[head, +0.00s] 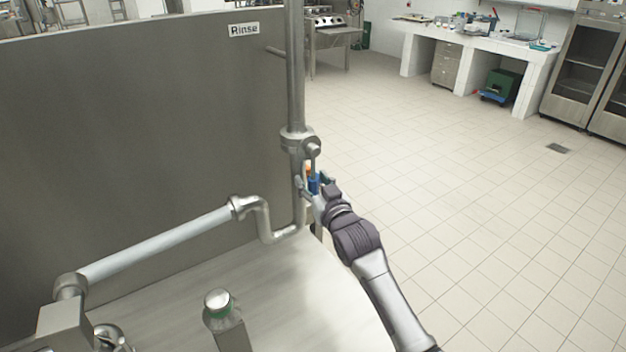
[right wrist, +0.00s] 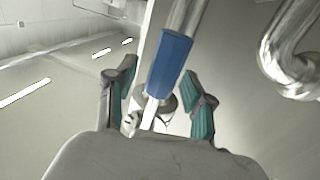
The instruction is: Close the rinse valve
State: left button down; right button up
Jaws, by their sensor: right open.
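The rinse valve (head: 303,143) sits on a vertical steel pipe beside a panel with a "Rinse" sign (head: 244,30). Its handle hangs down along the pipe and ends in a blue grip (head: 313,184). In the right wrist view the blue grip (right wrist: 170,63) stands between the two spread fingers of my right gripper (right wrist: 161,100), with a gap on each side. In the head view my right gripper (head: 320,188) is at the handle, partly hidden by its own wrist. My left gripper is not in view.
A bent steel pipe (head: 264,222) runs left from the valve pipe above a steel counter (head: 300,290). Open tiled floor (head: 470,200) lies to the right.

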grip_shut()
dwell(0.3)
